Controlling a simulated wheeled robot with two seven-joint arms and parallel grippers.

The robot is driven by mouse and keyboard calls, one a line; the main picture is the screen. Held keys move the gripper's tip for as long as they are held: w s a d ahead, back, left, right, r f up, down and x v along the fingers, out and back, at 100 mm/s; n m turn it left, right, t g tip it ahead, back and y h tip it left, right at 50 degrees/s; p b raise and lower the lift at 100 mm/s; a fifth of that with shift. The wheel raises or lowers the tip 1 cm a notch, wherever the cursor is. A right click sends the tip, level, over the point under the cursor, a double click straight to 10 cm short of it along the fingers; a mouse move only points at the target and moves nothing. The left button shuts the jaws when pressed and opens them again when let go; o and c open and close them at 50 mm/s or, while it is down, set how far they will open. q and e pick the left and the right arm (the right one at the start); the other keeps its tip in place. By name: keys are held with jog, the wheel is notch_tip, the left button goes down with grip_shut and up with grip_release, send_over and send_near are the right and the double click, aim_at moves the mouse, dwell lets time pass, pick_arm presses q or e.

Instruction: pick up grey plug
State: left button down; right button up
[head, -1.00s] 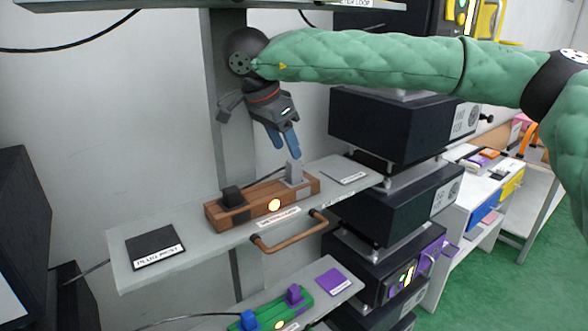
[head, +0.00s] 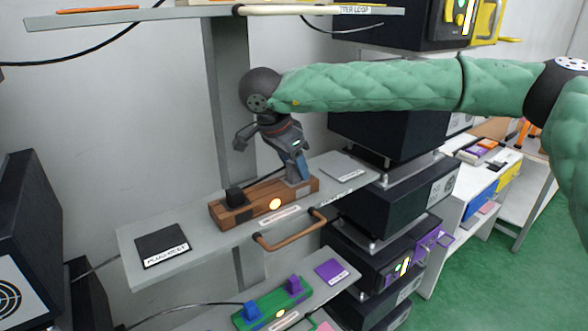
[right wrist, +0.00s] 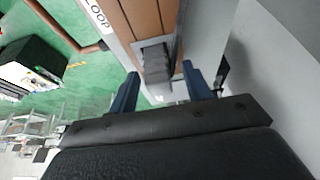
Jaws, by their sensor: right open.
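The grey plug (head: 291,177) stands at the right end of the brown wooden block (head: 262,204) on the middle shelf. My right gripper (head: 299,170) is right over it, pointing down, with blue fingers that partly hide it. In the right wrist view the dark grey plug (right wrist: 156,62) appears between the tips of the two open fingers of my right gripper (right wrist: 160,74). I cannot tell whether the fingers touch it. My left gripper is not in view.
A black plug (head: 234,197) sits at the block's left end. A brown handle (head: 290,234) sticks out in front of the shelf (head: 205,235). A black plug-rest pad (head: 163,244) lies at left. Below is a green block (head: 272,306) with blue and purple plugs. Black boxes stand at right.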

jog(key=shift+f, duration=0.1)
jog(key=c, duration=1.1)
grip_shut()
